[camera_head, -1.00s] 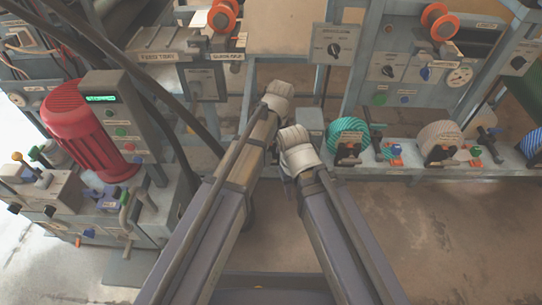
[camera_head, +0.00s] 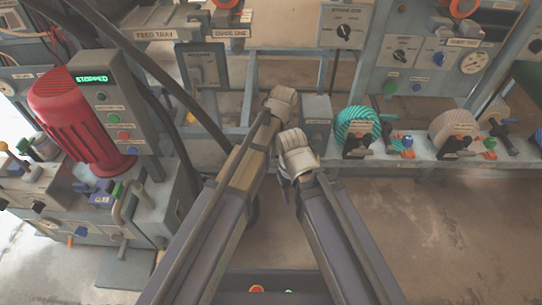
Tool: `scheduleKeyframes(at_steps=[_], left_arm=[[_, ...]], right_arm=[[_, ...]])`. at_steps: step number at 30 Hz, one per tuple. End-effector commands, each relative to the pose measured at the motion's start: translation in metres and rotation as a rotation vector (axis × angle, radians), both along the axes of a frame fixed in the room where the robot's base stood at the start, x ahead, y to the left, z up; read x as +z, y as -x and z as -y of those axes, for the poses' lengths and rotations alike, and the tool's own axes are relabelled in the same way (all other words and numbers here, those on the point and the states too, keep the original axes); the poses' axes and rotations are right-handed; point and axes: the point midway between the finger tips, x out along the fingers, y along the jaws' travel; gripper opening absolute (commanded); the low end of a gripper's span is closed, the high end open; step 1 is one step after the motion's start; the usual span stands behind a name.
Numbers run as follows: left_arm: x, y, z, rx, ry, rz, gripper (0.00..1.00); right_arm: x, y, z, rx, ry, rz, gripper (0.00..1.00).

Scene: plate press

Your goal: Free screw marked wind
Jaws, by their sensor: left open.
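I cannot make out a screw marked wind; most small labels are too small or blurred to read. A teal spool (camera_head: 357,122) and a beige spool (camera_head: 452,126) stand on the grey bench (camera_head: 415,165) at right, each with a dark clamp-like part and small knobs in front. My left gripper (camera_head: 282,98) shows as a pale, wrapped-looking end pointing up at the middle, short of the frame behind it. My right gripper (camera_head: 297,150) is just below and right of it, seen from behind. Both fingertips are hidden, and I see nothing held.
Signs read FEED TRAY (camera_head: 155,35) and GUIDE ONE (camera_head: 230,32). Dial panels (camera_head: 402,50) are at upper right. The floor (camera_head: 420,235) at lower right is clear.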

Motion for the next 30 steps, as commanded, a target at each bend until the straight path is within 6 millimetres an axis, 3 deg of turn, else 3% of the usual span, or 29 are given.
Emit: scheduleKeyframes(at_steps=[9,22,30], left_arm=[[-0.0023,0.0004,0.0009,0.0,0.0,0.0,0.49],[-0.0024,0.0003,0.0007,0.0,0.0,0.0,0.01],[-0.0024,0.0004,0.0007,0.0,0.0,0.0,0.0]], right_arm=[[-0.0023,0.0001,-0.0001,0.0,-0.001,0.0,0.5],[-0.0024,0.0001,0.0,0.0,-0.001,0.0,0.5],[-0.0024,0.0001,0.0,0.0,-0.001,0.0,0.5]])
